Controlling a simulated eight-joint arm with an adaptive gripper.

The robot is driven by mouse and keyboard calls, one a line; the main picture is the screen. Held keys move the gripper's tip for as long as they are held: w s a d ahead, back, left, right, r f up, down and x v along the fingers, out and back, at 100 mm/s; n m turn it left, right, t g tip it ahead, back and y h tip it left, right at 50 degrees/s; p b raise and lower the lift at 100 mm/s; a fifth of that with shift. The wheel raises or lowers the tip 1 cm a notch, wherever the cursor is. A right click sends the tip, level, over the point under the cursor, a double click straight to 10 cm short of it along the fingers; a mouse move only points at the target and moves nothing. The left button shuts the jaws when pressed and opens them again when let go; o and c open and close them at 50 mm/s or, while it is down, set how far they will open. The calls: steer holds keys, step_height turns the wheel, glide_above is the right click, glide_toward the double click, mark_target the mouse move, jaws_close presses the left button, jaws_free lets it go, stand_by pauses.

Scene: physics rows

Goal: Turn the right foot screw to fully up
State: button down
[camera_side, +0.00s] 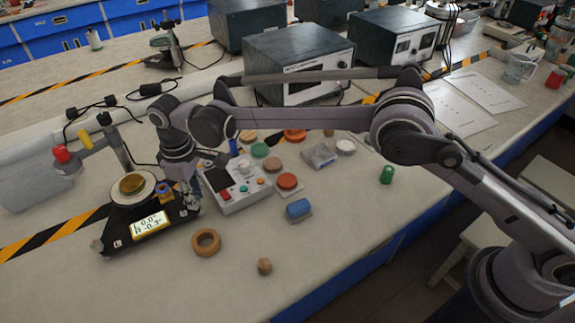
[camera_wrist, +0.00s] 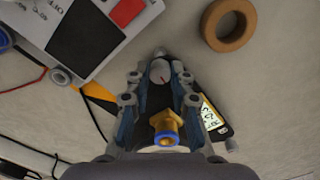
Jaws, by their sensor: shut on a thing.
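The black base plate (camera_side: 122,238) of the levelling stand is at the left in the side view, with a lit yellow display (camera_side: 150,225). Its digits seem to read about 0.0 on top and -0.3 below. My gripper (camera_side: 188,194) points down at the plate's right end. In the wrist view, my gripper (camera_wrist: 160,84) has its fingers closed around the right foot screw (camera_wrist: 160,71), a pale round knob with a small red mark. The fingers hide the knob's sides and thread.
A brass fitting with a blue ring (camera_wrist: 165,131) is close to my fingers. A grey control box (camera_side: 238,193) with red buttons stands right of the plate. A wooden ring (camera_side: 206,242) lies in front.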

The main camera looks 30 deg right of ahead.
steer(key=n, duration=1.1)
steer(key=shift+n, duration=1.8)
steer(key=c, duration=1.2)
jaws_free()
steer(key=shift+o, duration=0.2)
steer(key=shift+r, duration=0.1)
